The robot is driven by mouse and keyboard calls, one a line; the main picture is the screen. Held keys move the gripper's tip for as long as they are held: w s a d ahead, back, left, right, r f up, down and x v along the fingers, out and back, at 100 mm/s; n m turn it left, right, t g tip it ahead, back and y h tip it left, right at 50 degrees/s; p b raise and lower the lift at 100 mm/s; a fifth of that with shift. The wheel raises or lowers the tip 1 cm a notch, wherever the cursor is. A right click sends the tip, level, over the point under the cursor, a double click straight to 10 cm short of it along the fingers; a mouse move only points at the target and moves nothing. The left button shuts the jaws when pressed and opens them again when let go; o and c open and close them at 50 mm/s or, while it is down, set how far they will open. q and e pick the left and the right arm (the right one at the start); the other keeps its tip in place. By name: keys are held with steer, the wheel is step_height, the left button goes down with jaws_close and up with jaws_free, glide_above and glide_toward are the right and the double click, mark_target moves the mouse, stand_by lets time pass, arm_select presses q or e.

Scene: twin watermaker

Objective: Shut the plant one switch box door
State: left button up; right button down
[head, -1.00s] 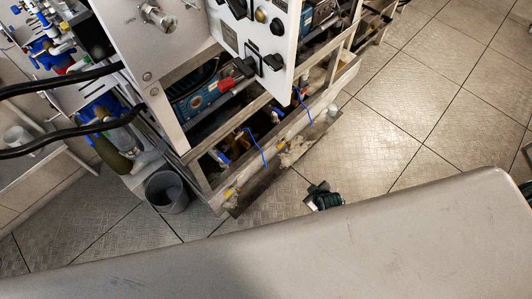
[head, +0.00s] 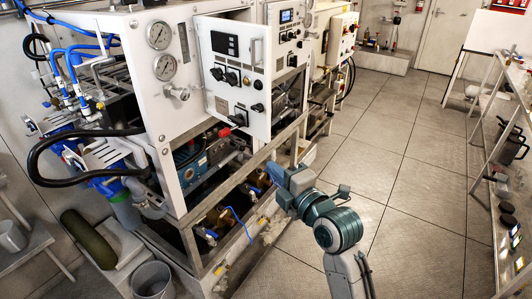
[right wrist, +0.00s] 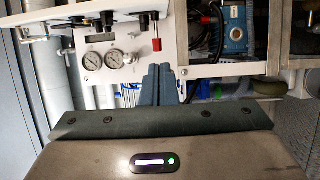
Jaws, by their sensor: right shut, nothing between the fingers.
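The white switch box door (head: 238,75) stands in the middle of the head view, with a display, black knobs and an upright handle (head: 257,50) near its right edge. It appears swung out at an angle from the machine front; how far is hard to judge. My right gripper (head: 272,172) is below and right of the door, apart from it, in front of the lower frame. Its fingers are shut and empty; they also show in the right wrist view (right wrist: 159,75), pointing at the machine. My left gripper is not in view.
Pressure gauges (head: 160,36) are on the white panel left of the door. A grey bin (head: 152,279) stands on the floor at lower left. The tiled floor right of the machine is clear; a bench (head: 510,150) lines the right.

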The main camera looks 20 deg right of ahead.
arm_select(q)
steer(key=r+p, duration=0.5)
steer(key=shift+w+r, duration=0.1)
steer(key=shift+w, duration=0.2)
arm_select(e)
steer(key=w+d, duration=0.1)
steer(key=w, duration=1)
steer(key=shift+w, duration=0.15)
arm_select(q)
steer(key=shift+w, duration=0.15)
arm_select(e)
steer(key=shift+d+f, duration=0.1)
steer(key=shift+f, duration=0.05)
steer(key=shift+d, duration=0.1)
